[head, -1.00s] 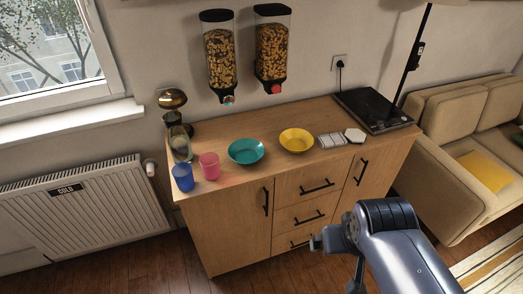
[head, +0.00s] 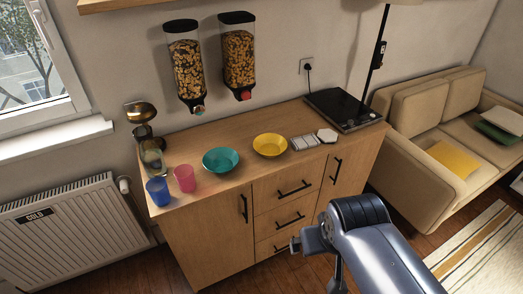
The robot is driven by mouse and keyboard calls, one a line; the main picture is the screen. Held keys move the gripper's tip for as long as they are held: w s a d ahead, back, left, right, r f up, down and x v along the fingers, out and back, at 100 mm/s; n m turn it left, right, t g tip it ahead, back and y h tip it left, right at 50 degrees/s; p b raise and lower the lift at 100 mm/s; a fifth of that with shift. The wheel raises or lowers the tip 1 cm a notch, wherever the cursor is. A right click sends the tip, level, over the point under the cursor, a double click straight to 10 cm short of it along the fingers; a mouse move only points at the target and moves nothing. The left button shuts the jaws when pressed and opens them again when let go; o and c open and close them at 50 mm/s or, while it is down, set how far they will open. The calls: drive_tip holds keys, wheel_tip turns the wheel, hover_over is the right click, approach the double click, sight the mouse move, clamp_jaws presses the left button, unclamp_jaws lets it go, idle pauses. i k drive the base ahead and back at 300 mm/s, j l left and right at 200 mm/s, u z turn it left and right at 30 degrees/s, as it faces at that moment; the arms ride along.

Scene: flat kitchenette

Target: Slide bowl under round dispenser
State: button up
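A teal bowl (head: 221,160) and a yellow bowl (head: 270,146) sit upright and apart on the wooden cabinet top (head: 215,190). Two dispensers filled with brown pieces hang on the wall above it. The left dispenser (head: 188,68) has a teal knob, the right dispenser (head: 238,60) a red one. The teal bowl stands in front of and right of the left dispenser; the yellow bowl is right of the right one. Which dispenser is the round one, I cannot tell. My arm's end (head: 306,243) shows at the bottom, before the drawers, away from the bowls; its fingers are not distinguishable.
A blue cup (head: 158,191), a pink cup (head: 185,179) and a grinder-like device (head: 147,140) stand at the left. White tiles (head: 304,142) and a black hob (head: 344,108) occupy the right. Free room lies between the bowls and the wall. A sofa (head: 420,150) stands right.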

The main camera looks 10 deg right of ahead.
sight(219, 161)
drive_tip(key=i+u, duration=0.25)
drive_tip(key=u, duration=0.15)
drive_tip(key=i+u, duration=0.25)
drive_tip(key=u, duration=0.15)
drive_tip(key=i+l+u, duration=0.25)
drive_tip(key=u, duration=0.2)
